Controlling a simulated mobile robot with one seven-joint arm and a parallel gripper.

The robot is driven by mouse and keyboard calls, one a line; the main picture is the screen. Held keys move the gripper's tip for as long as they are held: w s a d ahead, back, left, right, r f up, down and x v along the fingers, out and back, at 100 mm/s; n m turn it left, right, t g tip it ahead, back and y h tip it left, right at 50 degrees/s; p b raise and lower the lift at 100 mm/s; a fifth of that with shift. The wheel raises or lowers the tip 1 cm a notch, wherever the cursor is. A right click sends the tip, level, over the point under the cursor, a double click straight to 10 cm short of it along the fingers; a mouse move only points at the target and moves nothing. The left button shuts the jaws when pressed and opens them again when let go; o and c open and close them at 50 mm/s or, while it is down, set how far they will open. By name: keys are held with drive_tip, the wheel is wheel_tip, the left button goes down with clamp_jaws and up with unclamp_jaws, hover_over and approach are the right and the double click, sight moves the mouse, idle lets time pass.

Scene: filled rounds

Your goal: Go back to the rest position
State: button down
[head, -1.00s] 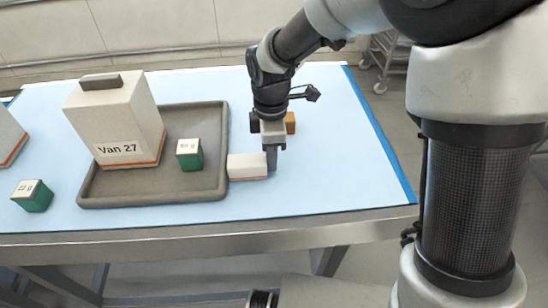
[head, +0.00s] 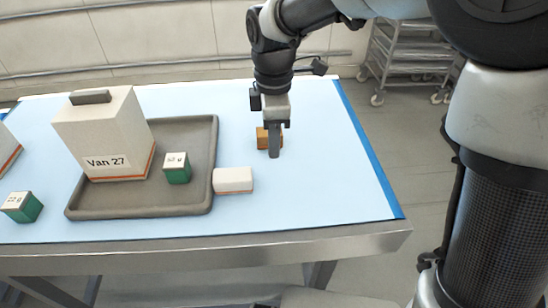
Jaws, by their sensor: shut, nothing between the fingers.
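My gripper (head: 275,148) is shut and empty. It points down over the right part of the blue mat (head: 320,185), in front of a small orange-brown block (head: 262,138) that it partly hides. A small white box (head: 233,180) with an orange stripe along its base lies to the gripper's lower left, apart from it and close to the right edge of the grey tray (head: 140,208).
The tray holds a tall white box labelled Van 27 (head: 105,140) and a green block with a white top (head: 177,168). Another green block (head: 22,207) and a partly cut-off white box (head: 6,150) are at the left. A wheeled rack (head: 410,55) stands behind the table.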

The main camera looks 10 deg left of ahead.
drive_tip(key=shift+r, duration=0.5)
drive_tip(key=s+d+r+m+t, duration=0.2)
drive_tip(key=s+d+r+m, duration=0.1)
drive_tip(key=d+m, duration=0.4)
drive_tip(key=s+d+r+m+t+p, duration=0.1)
drive_tip(key=s+d+r+m, duration=0.3)
drive_tip(key=s+d+m, duration=0.2)
drive_tip(key=s+d+r+m+t, duration=0.2)
drive_tip(key=s+d+r+m, duration=0.1)
drive_tip(key=d+m, duration=0.5)
drive_tip(key=s+d, duration=0.1)
drive_tip(key=d, duration=0.1)
drive_tip(key=shift+s+d+r+t+p, duration=0.25)
drive_tip(key=shift+s+d+t+p, duration=0.05)
drive_tip(key=shift+s+p, duration=0.1)
